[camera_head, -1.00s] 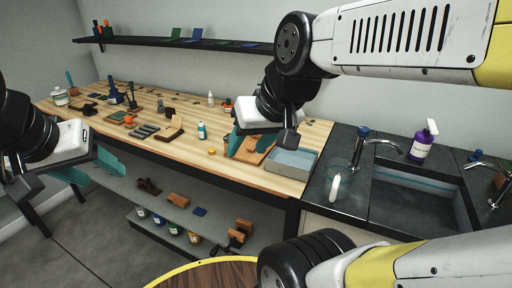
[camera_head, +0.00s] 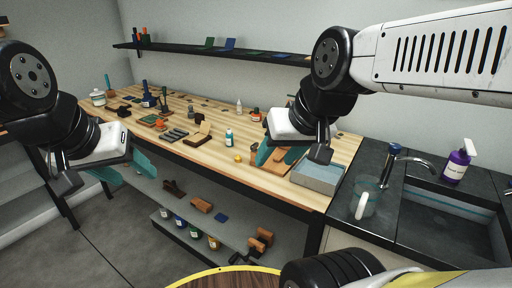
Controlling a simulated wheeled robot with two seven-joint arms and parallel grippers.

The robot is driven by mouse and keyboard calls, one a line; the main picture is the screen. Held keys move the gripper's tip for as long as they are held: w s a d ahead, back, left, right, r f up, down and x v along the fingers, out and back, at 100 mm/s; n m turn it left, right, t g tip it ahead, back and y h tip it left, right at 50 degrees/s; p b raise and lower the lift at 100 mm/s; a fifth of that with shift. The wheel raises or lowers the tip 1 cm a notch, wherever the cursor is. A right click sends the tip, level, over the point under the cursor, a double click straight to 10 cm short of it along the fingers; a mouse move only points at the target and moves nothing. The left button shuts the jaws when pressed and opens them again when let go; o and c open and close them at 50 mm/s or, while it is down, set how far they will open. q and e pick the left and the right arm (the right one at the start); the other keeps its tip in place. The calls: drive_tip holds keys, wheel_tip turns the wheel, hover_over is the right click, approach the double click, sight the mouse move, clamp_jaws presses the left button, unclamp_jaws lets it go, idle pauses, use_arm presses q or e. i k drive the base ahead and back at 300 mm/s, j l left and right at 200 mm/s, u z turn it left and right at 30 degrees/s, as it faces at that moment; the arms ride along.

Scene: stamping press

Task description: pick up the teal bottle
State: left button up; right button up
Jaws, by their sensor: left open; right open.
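The teal bottle (camera_head: 229,138) is small, with a white cap and a pale label. It stands upright on the wooden workbench (camera_head: 207,155), near the middle. My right gripper (camera_head: 268,154), with teal fingers, is over the bench to the right of the bottle and apart from it. It is open, and nothing shows between its fingers. My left gripper (camera_head: 128,172) is at the left, in front of the bench's front edge, well away from the bottle. It is open and empty.
A small yellow object (camera_head: 238,158) lies close to the bottle. A grey tray (camera_head: 318,176) sits at the bench's right end, beside a dark sink counter (camera_head: 385,225). A wooden block stand (camera_head: 199,134) is left of the bottle. A shelf (camera_head: 215,52) hangs above.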

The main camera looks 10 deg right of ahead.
sight(229, 143)
drive_tip(key=i+j, duration=0.15)
drive_tip(key=j, duration=0.2)
drive_tip(key=i+j+u, duration=0.1)
drive_tip(key=j, duration=0.2)
drive_tip(key=i+j, duration=0.15)
drive_tip(key=j, duration=0.2)
drive_tip(key=i+j, duration=0.15)
drive_tip(key=j, duration=0.15)
drive_tip(key=u, duration=0.05)
